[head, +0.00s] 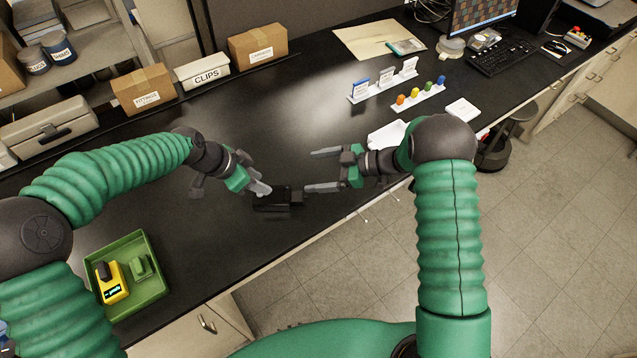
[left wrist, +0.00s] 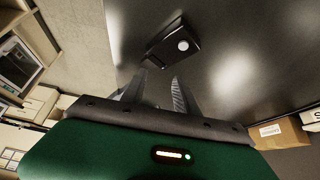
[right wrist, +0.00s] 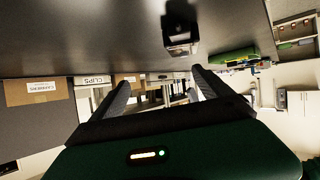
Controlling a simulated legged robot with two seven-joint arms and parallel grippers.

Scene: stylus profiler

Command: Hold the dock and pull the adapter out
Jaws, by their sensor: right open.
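The black dock (head: 278,200) sits on the dark bench near its front edge. In the left wrist view the dock (left wrist: 170,42) shows a pale round spot. In the right wrist view it is a dark block (right wrist: 180,20) with a paler near end. I cannot tell the adapter apart from the dock.
A green tray (head: 163,290) with a yellow device (head: 112,284) and a green block (head: 141,267) is at the front left. Boxes line the back. A white dish (head: 385,135) lies behind my right arm. The bench behind the dock is clear.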

